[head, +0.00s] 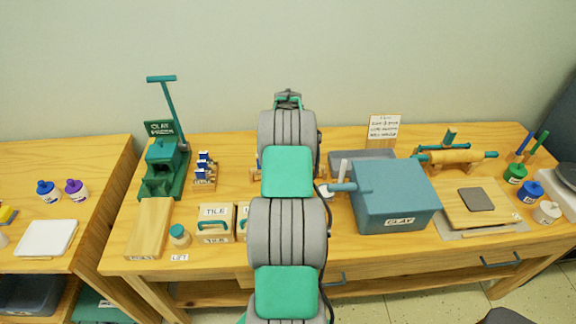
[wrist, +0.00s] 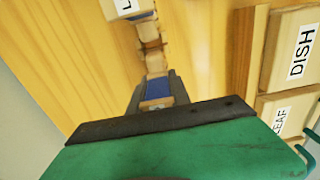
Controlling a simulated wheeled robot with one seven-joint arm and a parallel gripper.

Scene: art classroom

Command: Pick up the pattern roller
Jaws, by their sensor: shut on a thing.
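My gripper (wrist: 157,96) is shut on a blue part between its dark fingers in the wrist view. This looks like part of the pattern roller (wrist: 157,88). Wooden pieces (wrist: 152,52) stand in line beyond it, and I cannot tell whether they belong to the roller or to a stand. Below the fingers is the gripper's green and black body. In the head view my arm covers the gripper and most of what it holds. Small wooden ends show on both sides of the arm.
Boxes marked DISH (wrist: 295,50) and LEAF (wrist: 284,112) lie close on the right in the wrist view.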

